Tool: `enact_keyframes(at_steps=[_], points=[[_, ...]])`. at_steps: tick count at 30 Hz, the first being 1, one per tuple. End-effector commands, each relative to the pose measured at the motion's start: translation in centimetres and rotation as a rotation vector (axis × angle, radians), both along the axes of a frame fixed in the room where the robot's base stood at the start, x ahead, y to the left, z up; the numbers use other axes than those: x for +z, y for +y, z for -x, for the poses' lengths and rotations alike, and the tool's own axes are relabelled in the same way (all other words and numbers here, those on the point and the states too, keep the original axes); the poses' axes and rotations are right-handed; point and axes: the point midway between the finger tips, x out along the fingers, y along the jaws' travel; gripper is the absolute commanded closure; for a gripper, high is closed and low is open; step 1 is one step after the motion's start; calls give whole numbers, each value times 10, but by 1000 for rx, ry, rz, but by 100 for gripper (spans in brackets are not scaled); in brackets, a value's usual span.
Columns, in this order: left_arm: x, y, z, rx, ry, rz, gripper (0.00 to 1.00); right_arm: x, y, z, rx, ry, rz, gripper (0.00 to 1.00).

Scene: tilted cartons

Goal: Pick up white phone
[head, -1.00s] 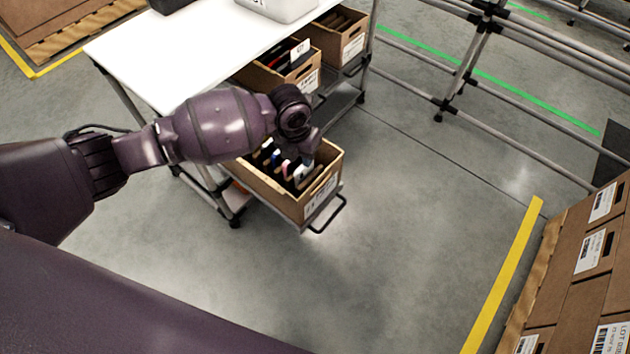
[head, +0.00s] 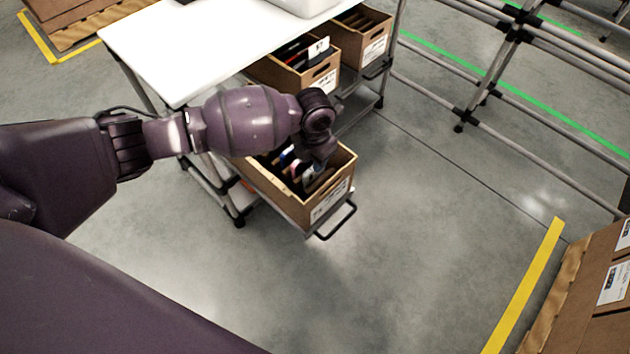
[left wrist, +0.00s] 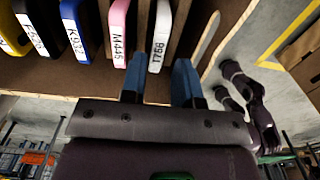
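The carton (head: 337,188) with upright phones stands tilted on the pulled-out lower shelf of the white table. In the left wrist view, a white phone (left wrist: 161,32) with a label reading like T766 stands at the right end of the row, beside a pink phone (left wrist: 119,32). My left gripper (head: 314,170) is over the carton. Its blue fingers (left wrist: 160,80) are open and apart, with the right-hand white phone in line with the gap between them.
Wooden dividers (left wrist: 184,25) separate the slots. The white tabletop (head: 190,45) is above and behind my left arm. Two more cartons (head: 297,70) (head: 362,38) stand on the shelf behind. Stacked cartons (head: 590,290) are at the lower right. The floor between is clear.

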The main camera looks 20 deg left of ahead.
Motion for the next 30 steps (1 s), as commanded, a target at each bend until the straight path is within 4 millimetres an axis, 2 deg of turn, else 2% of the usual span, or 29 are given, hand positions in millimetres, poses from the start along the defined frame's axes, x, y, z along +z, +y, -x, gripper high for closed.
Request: enact_keyframes(at_steps=[3, 9, 17, 23, 30], points=[[-22, 1, 2, 1, 12, 1, 71, -8, 1, 4, 9, 16, 8, 62], [-47, 2, 1, 1, 9, 1, 71, -5, 1, 0, -1, -44, -16, 62], [-45, 2, -2, 0, -1, 0, 71, -3, 0, -1, -4, -55, -19, 62], [-45, 2, -2, 1, 0, 0, 99, -3, 0, -1, -5, -53, -19, 62], [-45, 2, -1, 1, 0, 0, 100, -4, 0, 0, -6, -51, -19, 62]])
